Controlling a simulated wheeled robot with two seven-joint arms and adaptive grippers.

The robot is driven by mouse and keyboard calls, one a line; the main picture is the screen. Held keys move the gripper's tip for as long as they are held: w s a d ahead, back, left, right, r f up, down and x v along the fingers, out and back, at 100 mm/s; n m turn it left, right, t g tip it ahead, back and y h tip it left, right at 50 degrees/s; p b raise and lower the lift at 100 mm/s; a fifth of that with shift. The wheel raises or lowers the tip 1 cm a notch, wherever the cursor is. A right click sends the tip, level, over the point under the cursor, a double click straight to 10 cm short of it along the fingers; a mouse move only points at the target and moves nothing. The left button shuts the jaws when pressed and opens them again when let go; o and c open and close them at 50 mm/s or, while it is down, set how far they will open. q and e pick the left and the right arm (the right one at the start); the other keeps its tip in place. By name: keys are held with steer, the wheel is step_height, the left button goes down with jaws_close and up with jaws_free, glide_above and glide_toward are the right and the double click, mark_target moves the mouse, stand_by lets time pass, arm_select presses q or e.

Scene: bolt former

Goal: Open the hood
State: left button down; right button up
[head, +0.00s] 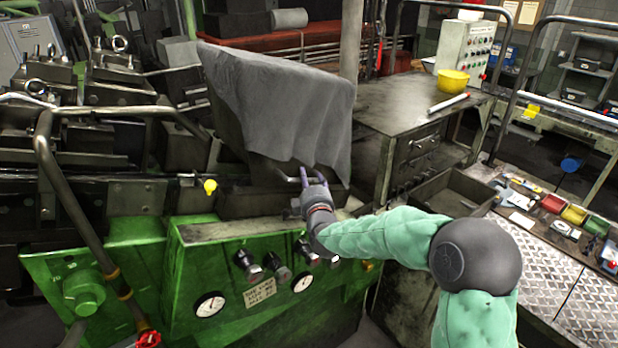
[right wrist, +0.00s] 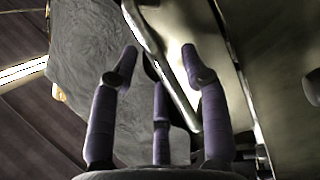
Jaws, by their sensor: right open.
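The hood (head: 228,125) appears as a dark grey casing in the middle of the green machine, with a grey cloth (head: 285,100) draped over its top and front. It looks lowered; much of it is hidden by the cloth. My right gripper (head: 300,178) is at the hood's lower front edge, just under the cloth's hem, fingers pointing at it. In the right wrist view my right gripper (right wrist: 160,60) has its fingers spread, and a slim metal bar (right wrist: 165,75), seemingly a handle, runs between them. I cannot tell whether they touch it. My left gripper is not in view.
The green control panel (head: 240,270) with gauges and knobs lies below my right gripper. A bent tube rail (head: 65,195) rises at the left. Coloured bins (head: 575,214) sit far right.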

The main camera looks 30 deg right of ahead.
steer(key=shift+w+d, duration=0.2)
steer(key=shift+w, duration=0.35)
jaws_close()
